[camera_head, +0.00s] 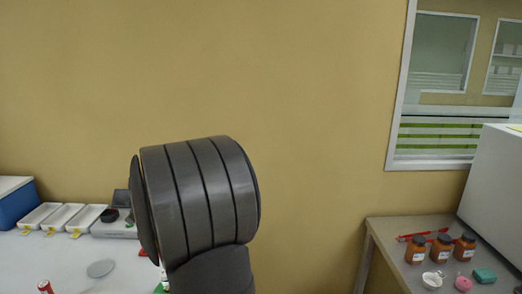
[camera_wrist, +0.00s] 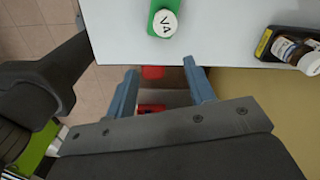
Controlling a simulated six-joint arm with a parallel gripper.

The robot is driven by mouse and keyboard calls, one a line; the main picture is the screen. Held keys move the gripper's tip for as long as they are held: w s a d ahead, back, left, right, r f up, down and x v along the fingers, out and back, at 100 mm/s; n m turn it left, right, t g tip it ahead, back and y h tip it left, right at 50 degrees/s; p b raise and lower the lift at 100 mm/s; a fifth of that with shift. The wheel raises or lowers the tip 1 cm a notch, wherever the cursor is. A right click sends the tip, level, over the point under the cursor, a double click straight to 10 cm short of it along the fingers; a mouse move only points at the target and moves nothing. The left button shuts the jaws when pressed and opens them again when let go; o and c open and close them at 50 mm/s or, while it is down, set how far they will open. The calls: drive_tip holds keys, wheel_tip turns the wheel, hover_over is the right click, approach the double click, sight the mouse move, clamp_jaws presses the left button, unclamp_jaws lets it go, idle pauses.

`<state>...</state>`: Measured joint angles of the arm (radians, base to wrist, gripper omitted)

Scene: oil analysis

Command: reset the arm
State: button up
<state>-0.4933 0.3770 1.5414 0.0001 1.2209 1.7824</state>
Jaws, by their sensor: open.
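My gripper (camera_wrist: 162,92) shows in the wrist view with its two blue-grey fingers spread apart and nothing between them. It is over the edge of the white table (camera_wrist: 215,30), with the floor below. In the head view a large dark grey joint of my arm (camera_head: 200,200) fills the lower middle, and my gripper is not visible there.
A green bottle with a white cap (camera_wrist: 164,22) stands near the table edge. White trays (camera_head: 66,217) are at the left. Orange-brown jars (camera_head: 441,248) stand on the right table (camera_head: 385,232). A window is behind.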

drive_tip(key=shift+m, duration=0.6)
drive_tip(key=s+a+f, duration=0.1)
drive_tip(key=a+f, duration=0.2)
drive_tip(key=a, duration=0.3)
drive_tip(key=s+a+f, duration=0.2)
drive_tip(key=a+f, duration=0.2)
drive_tip(key=a, duration=0.3)
drive_tip(key=s+a+f, duration=0.2)
drive_tip(key=a+f, duration=0.1)
drive_tip(key=a, duration=0.3)
drive_tip(key=shift+s+a+f, duration=0.2)
drive_tip(key=shift+a+f, duration=0.1)
drive_tip(key=shift+a, duration=0.1)
drive_tip(key=shift+f, duration=0.45)
